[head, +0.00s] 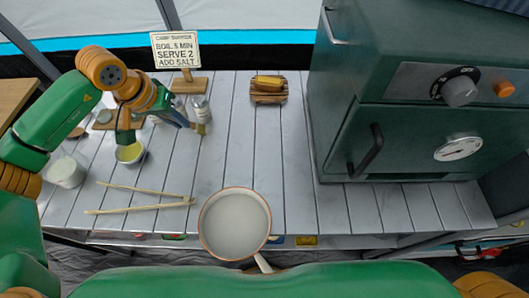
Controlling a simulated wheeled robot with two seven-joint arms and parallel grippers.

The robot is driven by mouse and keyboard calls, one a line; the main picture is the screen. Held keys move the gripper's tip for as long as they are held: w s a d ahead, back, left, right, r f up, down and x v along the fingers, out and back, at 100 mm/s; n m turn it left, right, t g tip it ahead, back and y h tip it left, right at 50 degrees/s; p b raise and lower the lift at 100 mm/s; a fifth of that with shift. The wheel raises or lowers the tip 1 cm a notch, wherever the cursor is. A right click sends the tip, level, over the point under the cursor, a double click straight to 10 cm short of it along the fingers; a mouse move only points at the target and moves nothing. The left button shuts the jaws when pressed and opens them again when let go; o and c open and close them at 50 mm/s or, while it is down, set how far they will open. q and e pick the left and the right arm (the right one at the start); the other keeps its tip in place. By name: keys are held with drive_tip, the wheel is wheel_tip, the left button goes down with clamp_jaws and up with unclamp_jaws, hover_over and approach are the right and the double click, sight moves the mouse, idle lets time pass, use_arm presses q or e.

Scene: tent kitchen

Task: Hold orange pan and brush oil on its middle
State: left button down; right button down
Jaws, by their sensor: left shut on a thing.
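The pan (235,224) has a cream inside and an orange-brown rim. It sits at the table's front edge, empty, with its pale handle pointing down to the lower right. A small bowl (130,153) of yellow oil stands at the left, under my left arm. My left gripper (188,123) is at the back left of the table, shut on a slim thing that looks like the brush (201,129). Its tan tip shows beside a clear shaker, and the fingers hide most of the rest. My right gripper is not in view.
A white cup (67,171) stands at the far left. A sign (176,50) and a wooden rack (268,90) are at the back. A dark green oven (410,125) fills the right. The table's middle is clear.

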use_arm(q)
drive_tip(key=shift+s+d, duration=2.15)
drive_tip(key=shift+s, duration=0.65)
drive_tip(key=w+a, duration=0.1)
drive_tip(key=w, duration=0.1)
drive_tip(key=w+a, duration=0.1)
drive_tip(key=w, duration=0.2)
drive_tip(key=w+a, duration=0.1)
drive_tip(key=w, duration=0.1)
drive_tip(key=shift+w+a, duration=0.2)
drive_tip(key=shift+w, duration=0.2)
drive_tip(key=s+d, duration=0.6)
drive_tip(key=shift+w+a+r, duration=0.1)
drive_tip(key=shift+w+a, duration=0.75)
drive_tip(key=shift+w, duration=0.3)
drive_tip(key=shift+w+a+f, duration=0.1)
drive_tip(key=shift+w+a, duration=0.75)
drive_tip(key=shift+w, duration=0.35)
drive_tip(key=shift+w+a+r, duration=0.1)
drive_tip(key=shift+w+a, duration=0.75)
drive_tip(key=shift+w, duration=0.3)
drive_tip(key=shift+r, duration=0.1)
